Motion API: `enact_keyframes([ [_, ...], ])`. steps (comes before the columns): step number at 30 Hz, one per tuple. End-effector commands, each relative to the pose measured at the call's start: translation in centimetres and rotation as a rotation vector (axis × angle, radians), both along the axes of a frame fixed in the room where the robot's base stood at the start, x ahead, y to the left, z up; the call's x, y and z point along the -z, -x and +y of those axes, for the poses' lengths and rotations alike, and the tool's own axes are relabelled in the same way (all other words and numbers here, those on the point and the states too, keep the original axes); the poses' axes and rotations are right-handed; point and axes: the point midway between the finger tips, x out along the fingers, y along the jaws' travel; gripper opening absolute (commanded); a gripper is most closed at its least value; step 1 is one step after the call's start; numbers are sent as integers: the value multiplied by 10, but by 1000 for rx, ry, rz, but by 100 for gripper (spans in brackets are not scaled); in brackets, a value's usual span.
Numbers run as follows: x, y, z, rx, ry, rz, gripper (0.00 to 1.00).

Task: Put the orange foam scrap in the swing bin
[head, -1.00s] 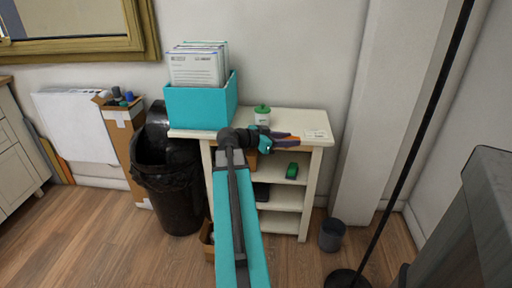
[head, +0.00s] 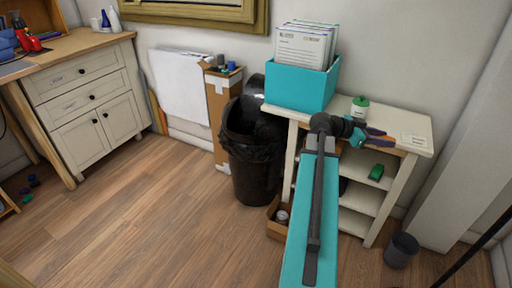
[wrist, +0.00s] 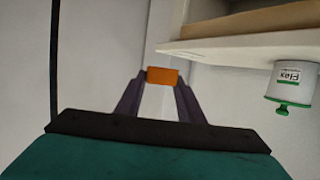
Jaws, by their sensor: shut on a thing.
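The orange foam scrap (wrist: 162,76) is a small block held between the dark fingertips of my gripper (wrist: 161,84) in the wrist view. In the head view my gripper (head: 378,135) is out over the top of the white shelf unit, and the scrap is too small to make out clearly there. The black swing bin (head: 257,178) stands on the floor left of the shelf unit. It has a bag over its rim, and its mouth looks open with a dark lid part raised behind. My gripper is to the right of the bin and above it, well apart.
The white shelf unit (head: 419,147) carries a teal file box (head: 300,90) and a green-lidded jar (head: 359,107). A cardboard box (head: 219,120) stands behind the bin. A small grey bin (head: 401,250) is at lower right.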

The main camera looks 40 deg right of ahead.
Motion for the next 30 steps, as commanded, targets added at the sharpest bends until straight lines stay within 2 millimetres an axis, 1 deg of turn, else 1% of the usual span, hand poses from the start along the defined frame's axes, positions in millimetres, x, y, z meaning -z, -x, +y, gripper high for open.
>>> enact_keyframes([
  [5,1,-4,1,-10,0,0,14],
  [8,3,-16,4,-40,0,0,14],
  [11,6,-35,9,-90,0,0,14],
  [14,12,-63,17,-164,0,0,14],
  [20,21,-133,42,-355,-1,0,14],
  [21,23,-148,48,-393,-1,-1,14],
  [26,27,-203,76,-552,0,1,14],
  [30,30,-250,105,-690,0,0,14],
])
